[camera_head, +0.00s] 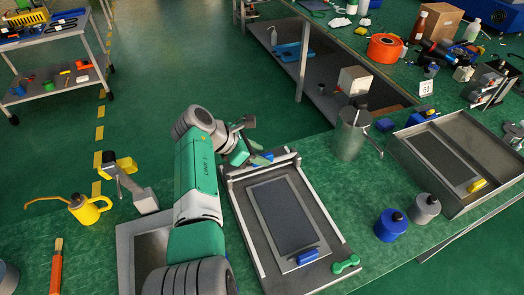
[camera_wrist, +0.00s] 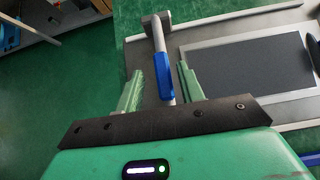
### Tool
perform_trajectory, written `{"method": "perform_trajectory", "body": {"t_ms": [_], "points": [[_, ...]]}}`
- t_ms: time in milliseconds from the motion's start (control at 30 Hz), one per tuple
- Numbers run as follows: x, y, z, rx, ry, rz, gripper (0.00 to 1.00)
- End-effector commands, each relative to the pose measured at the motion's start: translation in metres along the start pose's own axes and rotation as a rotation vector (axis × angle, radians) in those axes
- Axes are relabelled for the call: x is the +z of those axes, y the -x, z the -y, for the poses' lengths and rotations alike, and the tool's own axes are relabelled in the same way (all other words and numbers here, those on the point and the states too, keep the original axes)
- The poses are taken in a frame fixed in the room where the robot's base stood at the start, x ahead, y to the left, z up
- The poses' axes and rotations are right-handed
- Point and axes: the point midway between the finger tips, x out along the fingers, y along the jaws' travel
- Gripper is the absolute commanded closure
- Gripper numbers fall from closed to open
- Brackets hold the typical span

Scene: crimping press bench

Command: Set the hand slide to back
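No part is labelled as the hand slide, so I cannot tell for sure which one it is. A grey lever with a blue grip (camera_wrist: 167,84) stands at the back left corner of the near tray-like unit (camera_head: 236,205); its blue part also shows in the head view (camera_head: 263,157). My gripper (camera_wrist: 162,82) is open, with one green finger on each side of the lever and visible gaps. The near unit holds a dark panel (camera_head: 283,213) with a blue block (camera_head: 307,256) at its front edge. A green handle (camera_head: 345,265) sits at the front right corner.
A second unit (camera_head: 474,140) with a yellow block (camera_head: 477,186) stands at the right. Between them are a metal can (camera_head: 349,138), a blue jar (camera_head: 391,225) and a grey jar (camera_head: 425,208). A yellow oil can (camera_head: 84,209) and a grey clamp-like tool (camera_head: 137,190) stand left of my arm.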

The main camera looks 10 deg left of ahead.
Motion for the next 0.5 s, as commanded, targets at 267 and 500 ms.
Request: {"method": "perform_trajectory", "body": {"t_ms": [267, 500], "points": [[0.003, 0.054, 0.0, 0.001, 0.002, 0.0, 0.62], [0.0, 0.06, 0.0, 0.0, 0.002, -0.001, 0.62]]}}
